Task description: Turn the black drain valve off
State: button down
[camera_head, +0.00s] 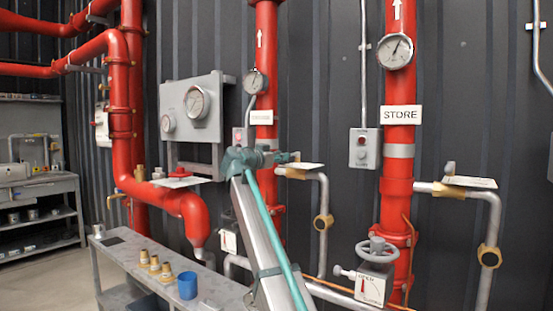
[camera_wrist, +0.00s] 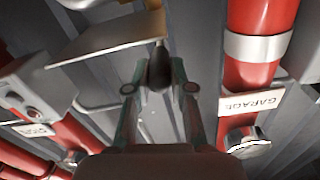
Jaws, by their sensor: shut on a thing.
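The black drain valve (camera_wrist: 159,68) shows in the wrist view as a dark, rounded handle end between my fingertips. My gripper (camera_wrist: 160,86) is shut on it, one teal finger on each side. In the head view my gripper (camera_head: 284,157) reaches the branch beside the middle red pipe, next to a white tag plate (camera_head: 307,166) and a brass fitting (camera_head: 291,173). The handle itself is hidden by my gripper there. In the wrist view the tag plate (camera_wrist: 108,44) lies to the left of my fingers, with the brass fitting (camera_wrist: 154,20) above.
A red pipe labelled GARAGE (camera_wrist: 259,58) stands close on the right in the wrist view. The STORE pipe (camera_head: 399,160) has its own branch and a handwheel (camera_head: 376,249). A bench (camera_head: 175,262) holds brass fittings and a blue cup (camera_head: 187,285).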

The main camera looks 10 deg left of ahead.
jog(key=c, duration=1)
grip_release()
jog(key=shift+a, duration=0.1)
jog(key=v, duration=1.2)
